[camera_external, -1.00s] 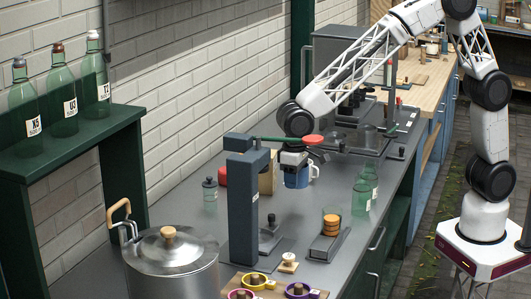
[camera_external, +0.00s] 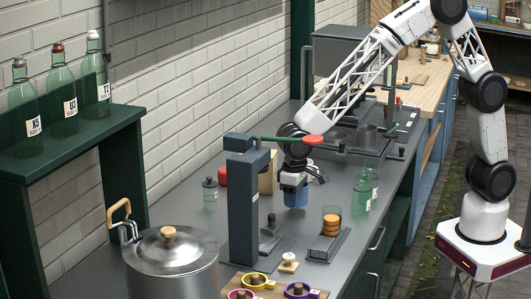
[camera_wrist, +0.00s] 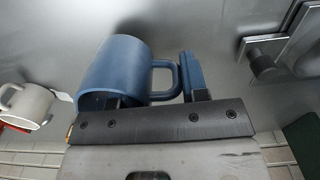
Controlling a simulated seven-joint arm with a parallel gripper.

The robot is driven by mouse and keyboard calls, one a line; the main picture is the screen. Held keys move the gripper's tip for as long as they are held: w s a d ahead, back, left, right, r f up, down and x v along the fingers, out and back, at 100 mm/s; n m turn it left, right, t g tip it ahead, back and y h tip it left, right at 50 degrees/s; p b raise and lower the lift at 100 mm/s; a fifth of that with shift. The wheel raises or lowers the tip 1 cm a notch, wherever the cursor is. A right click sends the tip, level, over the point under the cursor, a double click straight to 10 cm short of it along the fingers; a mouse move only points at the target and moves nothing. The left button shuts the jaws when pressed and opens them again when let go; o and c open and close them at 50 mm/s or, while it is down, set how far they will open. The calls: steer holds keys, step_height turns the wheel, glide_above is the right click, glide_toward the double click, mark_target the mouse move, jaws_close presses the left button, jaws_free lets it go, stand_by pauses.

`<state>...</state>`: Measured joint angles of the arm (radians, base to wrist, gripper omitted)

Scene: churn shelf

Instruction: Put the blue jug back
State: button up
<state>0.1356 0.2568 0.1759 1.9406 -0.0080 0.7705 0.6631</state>
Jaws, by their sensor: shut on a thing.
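The blue jug (camera_external: 295,197) is under my gripper (camera_external: 293,183) over the grey bench, behind and to the right of the dark upright stand. My gripper is shut on it. In the wrist view the blue jug (camera_wrist: 118,66) fills the upper middle, with its handle towards the right. One finger (camera_wrist: 193,76) of my gripper shows just right of the handle; the other is mostly hidden by the jug. I cannot tell whether the jug's base touches the bench.
A dark stand (camera_external: 243,210) with a green lever and red knob rises close by. A steel pot (camera_external: 172,262) is in front. A pale mug (camera_wrist: 26,105) shows in the wrist view.

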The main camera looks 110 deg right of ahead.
steer(key=shift+f, duration=1.05)
steer(key=shift+f, duration=0.1)
steer(key=o, duration=1.2)
step_height(320, 180, up, 12)
steer(key=shift+r, duration=0.1)
steer(key=shift+s+r, duration=0.1)
